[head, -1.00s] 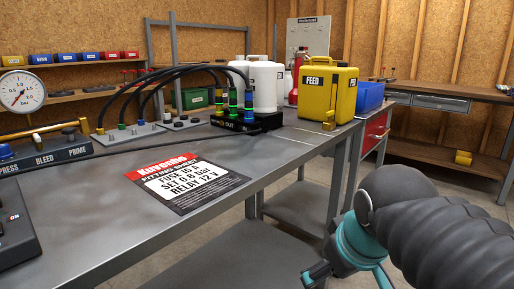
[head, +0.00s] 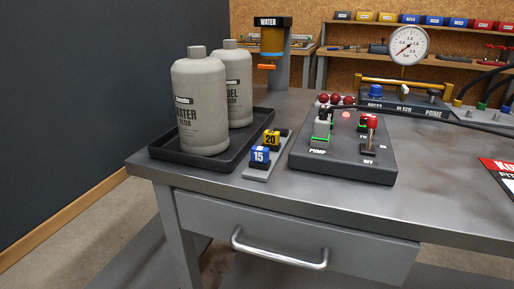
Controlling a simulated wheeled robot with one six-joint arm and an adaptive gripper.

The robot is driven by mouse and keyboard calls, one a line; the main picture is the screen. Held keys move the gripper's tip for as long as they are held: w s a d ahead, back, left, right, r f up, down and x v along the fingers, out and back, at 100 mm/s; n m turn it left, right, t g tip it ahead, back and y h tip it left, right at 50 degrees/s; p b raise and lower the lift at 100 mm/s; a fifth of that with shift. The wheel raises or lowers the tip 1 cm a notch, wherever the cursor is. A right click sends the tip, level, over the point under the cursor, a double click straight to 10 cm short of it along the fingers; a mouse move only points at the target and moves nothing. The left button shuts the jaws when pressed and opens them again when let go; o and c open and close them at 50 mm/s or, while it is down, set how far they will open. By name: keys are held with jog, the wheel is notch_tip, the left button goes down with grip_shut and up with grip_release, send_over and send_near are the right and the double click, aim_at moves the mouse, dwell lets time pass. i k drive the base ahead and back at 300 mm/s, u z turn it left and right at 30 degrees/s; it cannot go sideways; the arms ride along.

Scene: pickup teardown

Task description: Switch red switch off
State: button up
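A dark control box (head: 340,168) lies on the metal workbench (head: 440,195), right of centre in the head view. The red switch (head: 369,122) stands upright at its right side, with small labels near it that are too small to read surely. A round red light (head: 346,115) sits left of it and looks lit. A green-edged pump switch (head: 320,130) is at the box's left, above the word PUMP. My gripper is not in this view.
Two grey filter canisters (head: 200,110) stand in a black tray (head: 190,165) on the left. Blue and yellow fuses (head: 260,156) sit beside the box. A gauge (head: 408,46) and a hose lie behind. The bench's front edge and drawer handle (head: 278,255) face me.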

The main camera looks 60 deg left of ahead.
aim_at(372, 123)
jog(key=u, duration=2.5)
